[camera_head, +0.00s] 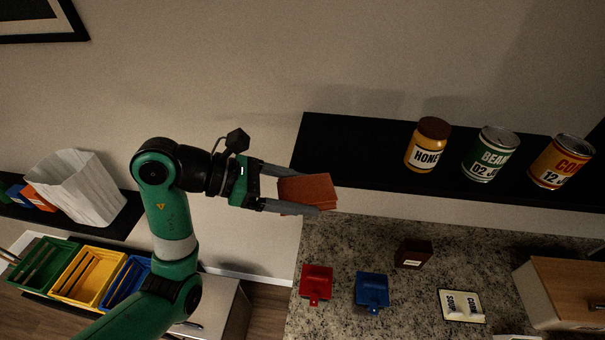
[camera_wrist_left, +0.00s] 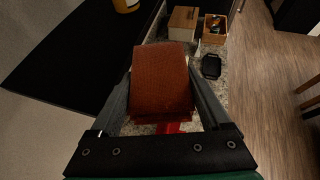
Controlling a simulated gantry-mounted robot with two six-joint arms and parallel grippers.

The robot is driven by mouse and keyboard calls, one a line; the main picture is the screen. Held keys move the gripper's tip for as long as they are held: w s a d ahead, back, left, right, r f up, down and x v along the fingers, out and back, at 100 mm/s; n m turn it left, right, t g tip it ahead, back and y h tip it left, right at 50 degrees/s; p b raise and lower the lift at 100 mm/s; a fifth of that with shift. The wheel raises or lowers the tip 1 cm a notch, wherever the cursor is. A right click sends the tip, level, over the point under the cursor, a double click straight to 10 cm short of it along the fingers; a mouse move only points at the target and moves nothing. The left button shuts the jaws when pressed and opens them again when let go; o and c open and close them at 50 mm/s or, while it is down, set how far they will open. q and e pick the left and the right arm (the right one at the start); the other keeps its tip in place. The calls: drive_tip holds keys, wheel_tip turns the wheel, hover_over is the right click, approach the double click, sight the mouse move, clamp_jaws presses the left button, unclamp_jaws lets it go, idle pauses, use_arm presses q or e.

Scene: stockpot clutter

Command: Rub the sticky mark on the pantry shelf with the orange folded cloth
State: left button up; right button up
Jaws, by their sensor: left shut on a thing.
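The orange folded cloth (camera_head: 308,190) is held between the fingers of my left gripper (camera_head: 300,194), at the left end of the black pantry shelf (camera_head: 360,155) in the head view. In the left wrist view the cloth (camera_wrist_left: 161,80) fills the space between the fingers of my left gripper (camera_wrist_left: 160,100). The shelf (camera_wrist_left: 80,55) lies to the left of the cloth there. I cannot tell whether the cloth touches the shelf. No sticky mark can be made out on the visible shelf surface. My right gripper is not in view.
A honey jar (camera_head: 427,146), a green bean can (camera_head: 490,154) and a corn can (camera_head: 560,162) stand on the shelf's right part. The granite counter (camera_head: 340,240) below holds a red scoop (camera_head: 316,284), a blue scoop (camera_head: 372,291), a dark box (camera_head: 413,253) and a wooden box (camera_head: 565,290).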

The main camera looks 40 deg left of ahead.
use_arm(q)
drive_tip(key=shift+s+d, duration=0.5)
drive_tip(key=shift+s, duration=0.25)
drive_tip(key=shift+s+d, duration=0.5)
drive_tip(key=shift+s, duration=0.3)
drive_tip(key=shift+s+d, duration=0.5)
drive_tip(key=shift+s, duration=0.25)
